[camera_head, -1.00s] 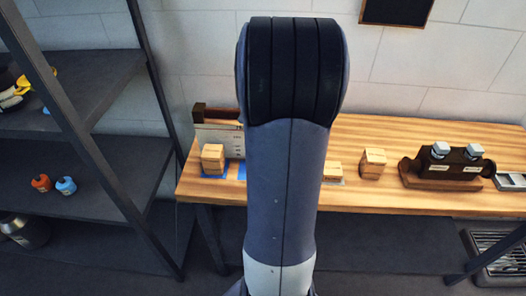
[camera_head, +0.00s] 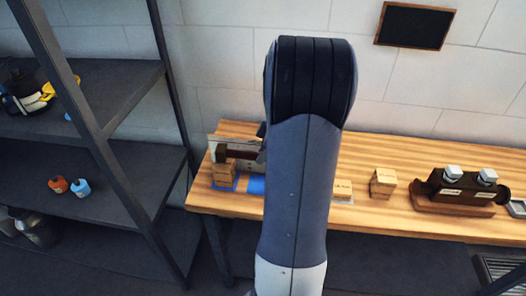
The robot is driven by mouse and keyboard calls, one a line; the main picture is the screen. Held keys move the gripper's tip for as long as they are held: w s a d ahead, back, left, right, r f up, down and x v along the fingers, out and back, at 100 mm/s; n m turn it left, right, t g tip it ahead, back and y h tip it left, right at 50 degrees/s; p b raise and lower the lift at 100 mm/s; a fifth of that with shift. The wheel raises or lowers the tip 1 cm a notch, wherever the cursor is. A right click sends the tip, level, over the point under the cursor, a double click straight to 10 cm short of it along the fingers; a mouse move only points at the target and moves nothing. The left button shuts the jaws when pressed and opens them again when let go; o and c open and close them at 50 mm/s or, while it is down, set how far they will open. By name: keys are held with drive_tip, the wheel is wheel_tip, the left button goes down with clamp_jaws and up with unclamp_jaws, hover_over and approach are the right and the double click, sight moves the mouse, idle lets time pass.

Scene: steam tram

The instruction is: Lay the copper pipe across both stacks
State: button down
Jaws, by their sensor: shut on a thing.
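The copper pipe (camera_head: 241,154) shows as a dark brown bar with a thicker left end, in front of a pale panel. That end is at the top of the left wooden stack (camera_head: 223,173); I cannot tell whether they touch. The stack stands on a blue patch. My arm hides the pipe's right part and whatever lies behind it, so a second stack under the pipe is not seen. My gripper (camera_head: 262,146) shows only as a dark edge left of the arm, shut on the pipe.
On the wooden bench (camera_head: 400,220), right of my arm, are a low block (camera_head: 342,189) on a pale patch, a taller block pile (camera_head: 383,183) and a dark machine on a base (camera_head: 455,190). A dark shelf rack (camera_head: 110,195) stands at left.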

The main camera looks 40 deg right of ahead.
drive_tip(key=shift+f+b, duration=0.4)
drive_tip(key=shift+b, duration=0.15)
drive_tip(key=shift+f, duration=0.2)
drive_tip(key=c, duration=1.2)
unclamp_jaws()
drive_tip(key=shift+o, duration=0.2)
drive_tip(key=shift+r, duration=0.1)
drive_tip(key=shift+r+p, duration=0.45)
drive_tip(key=shift+r, duration=0.05)
drive_tip(key=v, duration=1.2)
drive_tip(key=shift+b, duration=0.45)
